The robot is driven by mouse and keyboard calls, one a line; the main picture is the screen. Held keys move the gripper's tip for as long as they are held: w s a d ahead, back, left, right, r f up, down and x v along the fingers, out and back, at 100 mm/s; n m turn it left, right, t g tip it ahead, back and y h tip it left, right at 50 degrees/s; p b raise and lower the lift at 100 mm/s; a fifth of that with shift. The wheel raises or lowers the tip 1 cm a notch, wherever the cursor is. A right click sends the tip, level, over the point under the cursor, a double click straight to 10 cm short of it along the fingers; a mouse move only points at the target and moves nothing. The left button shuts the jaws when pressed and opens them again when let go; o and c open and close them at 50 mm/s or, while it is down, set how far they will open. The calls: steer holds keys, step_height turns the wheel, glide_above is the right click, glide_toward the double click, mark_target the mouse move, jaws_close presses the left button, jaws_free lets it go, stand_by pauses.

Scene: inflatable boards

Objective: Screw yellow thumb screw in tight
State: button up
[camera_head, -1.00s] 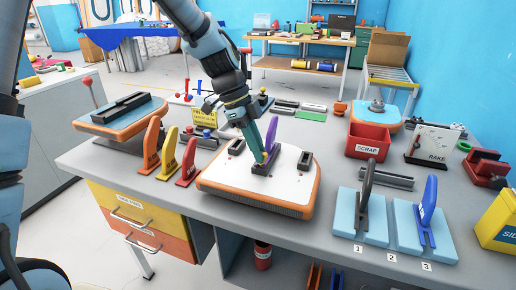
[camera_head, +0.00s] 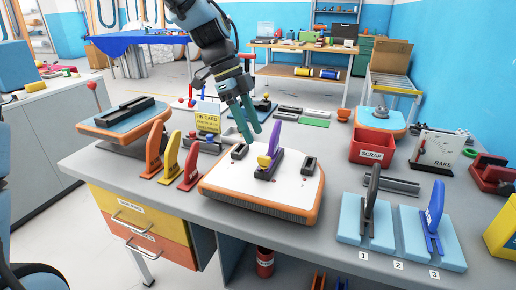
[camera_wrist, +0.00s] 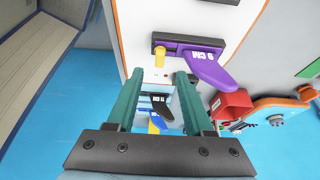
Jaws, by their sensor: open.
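The yellow thumb screw (camera_head: 263,161) sticks out from the side of a dark slotted base that holds a purple fin (camera_head: 275,138) upright. This base stands in the middle of a white board with an orange rim (camera_head: 225,183). In the wrist view the screw (camera_wrist: 160,56) shows beside the purple fin (camera_wrist: 209,70), which is marked "9 CM". My gripper (camera_head: 253,136) is open and empty, above and left of the screw and apart from it. I cannot tell how deep the screw sits.
Two empty dark fin boxes (camera_head: 308,166) (camera_head: 239,151) flank the middle one. Orange, yellow and red fins (camera_head: 172,154) stand to the left. A red scrap bin (camera_head: 371,145) and light blue blocks with a black and a blue fin (camera_head: 434,205) stand to the right.

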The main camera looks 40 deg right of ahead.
steer(key=v, duration=0.4)
steer(key=shift+f, duration=0.1)
stand_by(0.3)
steer(key=w+a+f+n+t, duration=0.1)
steer(key=w+a+f+n, duration=0.1)
steer(key=w+a+n, duration=0.3)
steer(key=a+f+n+t+y, duration=0.1)
steer(key=a+f+n, duration=0.15)
steer(key=a, duration=0.45)
steer(key=w+a+f+n+t, duration=0.1)
steer(key=w+a+n, duration=0.2)
steer(key=a+n, duration=0.25)
steer(key=s+a+f+n+t, duration=0.1)
steer(key=a+f+n, duration=0.1)
steer(key=a+n, duration=0.5)
steer(key=s+a+f+n+t+y, duration=0.1)
steer(key=s+a+f+n, duration=0.1)
steer(key=a+n, duration=0.6)
steer(key=a+f, duration=0.1)
steer(key=a, duration=0.5)
steer(key=shift+f, duration=0.1)
